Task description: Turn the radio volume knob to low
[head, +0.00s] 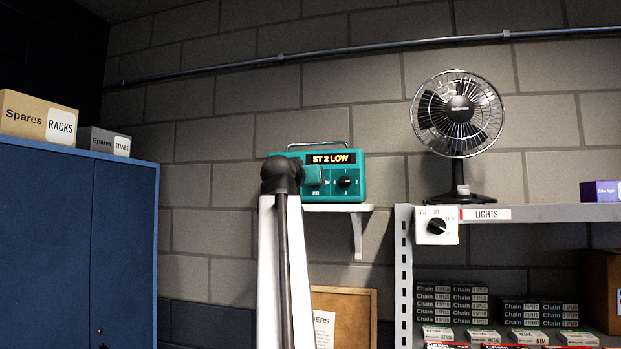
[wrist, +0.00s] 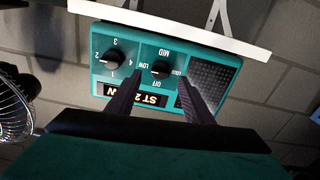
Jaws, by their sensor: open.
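The teal radio (head: 356,162) sits on a small white wall shelf, and its display (head: 331,157) reads "ST 2 LOW". In the wrist view the radio (wrist: 222,62) appears upside down. The volume knob (wrist: 160,70), marked OFF, LOW, MID and LOUD, is there between the two fingers of my gripper (wrist: 160,79). The fingers are open, one on each side of the knob; I cannot tell whether they touch it. The station knob (wrist: 114,58) is to its left, and shows in the head view (head: 344,182). My arm hides the volume knob in the head view.
The white shelf (head: 336,208) carries the radio. To the right, a fan (head: 458,110) stands on a grey rack above a fan switch (head: 436,226). A blue cabinet (head: 80,230) with Spares boxes (head: 38,117) is at the left. A framed board (head: 344,310) is below.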

